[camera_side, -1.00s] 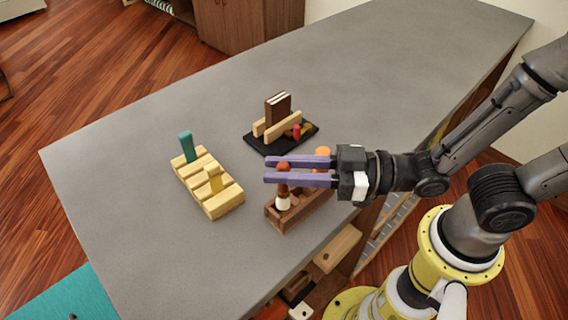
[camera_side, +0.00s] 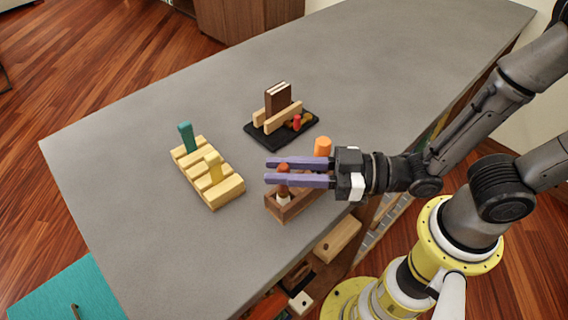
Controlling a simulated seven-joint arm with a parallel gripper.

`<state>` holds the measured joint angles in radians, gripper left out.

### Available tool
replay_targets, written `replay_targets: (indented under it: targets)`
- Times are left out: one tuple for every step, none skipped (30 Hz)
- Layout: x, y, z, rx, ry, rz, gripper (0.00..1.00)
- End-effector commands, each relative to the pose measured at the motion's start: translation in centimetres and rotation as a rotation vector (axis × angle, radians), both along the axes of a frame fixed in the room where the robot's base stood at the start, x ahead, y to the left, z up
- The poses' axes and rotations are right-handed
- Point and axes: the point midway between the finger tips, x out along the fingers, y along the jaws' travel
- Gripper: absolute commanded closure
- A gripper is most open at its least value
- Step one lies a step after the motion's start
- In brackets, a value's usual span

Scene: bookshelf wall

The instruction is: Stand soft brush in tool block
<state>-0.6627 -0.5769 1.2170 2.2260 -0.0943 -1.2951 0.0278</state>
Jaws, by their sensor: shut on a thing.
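My gripper (camera_side: 285,172) points left with its two purple fingers. It is shut on the soft brush (camera_side: 283,168), whose rounded red-brown top shows between the fingers. The brush is about upright, and its pale lower part (camera_side: 284,198) shows below the nearer finger. The brown wooden tool block (camera_side: 293,208) is directly under the gripper. The brush's lower end is at the block's left part and is hidden by its front wall; I cannot tell whether it touches the bottom. An orange-topped piece (camera_side: 322,146) stands just behind the fingers.
A pale slotted wooden rack (camera_side: 224,190) with a teal piece (camera_side: 187,137) and a yellow piece stands left. A black tray (camera_side: 260,136) with a brown book (camera_side: 277,99) is behind. The counter's front edge is close to the block. The far grey counter is clear.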

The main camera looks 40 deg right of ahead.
Motion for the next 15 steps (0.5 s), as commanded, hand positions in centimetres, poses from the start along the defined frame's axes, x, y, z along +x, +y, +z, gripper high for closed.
replay_targets:
  targets:
    - [0.00, 0.00, -0.19, -0.001, 0.001, 0.000, 1.00]
    - [0.00, 0.00, -0.27, -0.001, 0.001, 0.000, 1.00]
    - [0.00, 0.00, -0.38, -0.001, 0.001, 0.000, 1.00]
    - [0.01, 0.01, -0.46, -0.001, 0.001, 0.000, 1.00]
    - [0.01, 0.01, -0.53, -0.001, 0.001, 0.000, 1.00]
    - [0.01, 0.01, -0.64, -0.001, 0.001, 0.000, 1.00]
    - [0.00, -0.01, -0.72, -0.001, 0.001, 0.000, 1.00]
    - [0.00, -0.01, -0.80, -0.001, 0.001, 0.000, 1.00]
    - [0.00, -0.01, -0.90, -0.001, 0.001, 0.000, 1.00]
    - [0.00, -0.01, -0.96, 0.000, 0.000, 0.000, 1.00]
    - [0.00, -0.01, -1.01, 0.000, 0.000, 0.000, 1.00]
    - [0.00, -0.01, -1.07, 0.000, 0.000, 0.000, 1.00]
    - [0.00, -0.01, -1.10, 0.000, 0.000, 0.000, 1.00]
    - [0.00, -0.01, -1.13, 0.000, 0.000, 0.000, 1.00]
    - [0.00, -0.01, -1.15, 0.000, 0.000, 0.000, 1.00]
